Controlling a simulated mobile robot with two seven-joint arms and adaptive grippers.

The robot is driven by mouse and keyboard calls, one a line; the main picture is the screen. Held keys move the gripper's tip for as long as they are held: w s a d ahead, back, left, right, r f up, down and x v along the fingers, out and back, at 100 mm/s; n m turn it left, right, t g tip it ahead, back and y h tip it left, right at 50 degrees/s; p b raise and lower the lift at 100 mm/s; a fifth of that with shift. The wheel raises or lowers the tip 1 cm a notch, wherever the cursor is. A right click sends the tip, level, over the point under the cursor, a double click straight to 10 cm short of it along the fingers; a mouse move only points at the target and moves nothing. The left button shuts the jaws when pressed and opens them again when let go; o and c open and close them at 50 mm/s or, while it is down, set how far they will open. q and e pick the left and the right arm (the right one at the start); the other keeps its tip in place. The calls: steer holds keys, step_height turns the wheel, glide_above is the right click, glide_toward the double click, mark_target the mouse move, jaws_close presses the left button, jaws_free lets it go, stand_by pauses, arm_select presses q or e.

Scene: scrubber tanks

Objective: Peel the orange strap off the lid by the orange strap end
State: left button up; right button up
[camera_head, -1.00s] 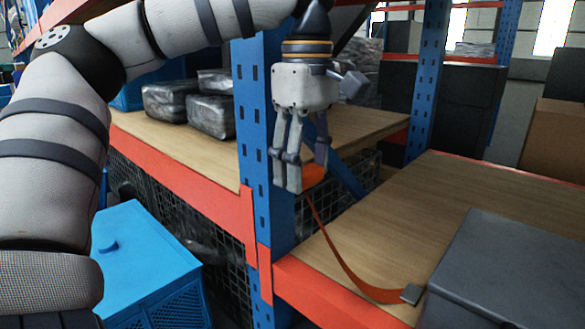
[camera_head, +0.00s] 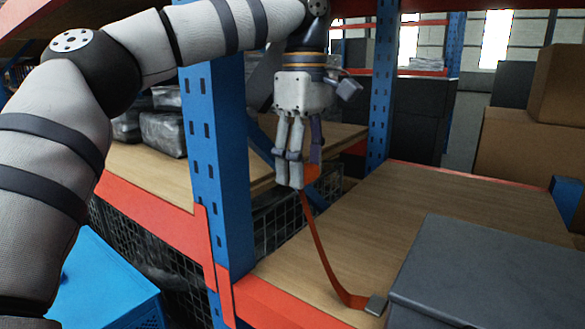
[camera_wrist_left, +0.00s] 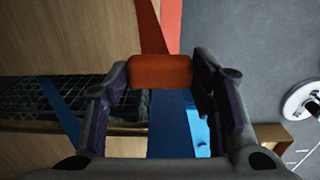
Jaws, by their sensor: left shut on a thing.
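My left gripper (camera_head: 297,178) hangs fingers-down over the wooden shelf and is shut on the orange strap end (camera_wrist_left: 160,71). In the left wrist view the end is an orange block between the two fingers. In the head view it is mostly hidden behind them. The orange strap (camera_head: 322,255) hangs from the gripper and curves down to a small grey tab (camera_head: 376,305). The tab is at the left edge of a dark grey box (camera_head: 480,270), whose flat top looks like the lid. My right gripper is not in view.
A blue upright post (camera_head: 218,170) with orange beams stands left of the gripper, and another upright (camera_head: 381,90) stands behind. Wrapped bundles (camera_head: 165,133) lie on the left shelf. Cardboard boxes (camera_head: 525,150) stand at the far right. The wooden shelf (camera_head: 430,190) between is bare.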

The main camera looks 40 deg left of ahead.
arm_select(q)
steer(key=w+d, duration=0.1)
steer(key=w, duration=0.6)
steer(key=shift+b, duration=0.45)
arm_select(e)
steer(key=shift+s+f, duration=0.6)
arm_select(q)
steer(key=shift+s, duration=0.1)
steer(key=shift+s, duration=0.1)
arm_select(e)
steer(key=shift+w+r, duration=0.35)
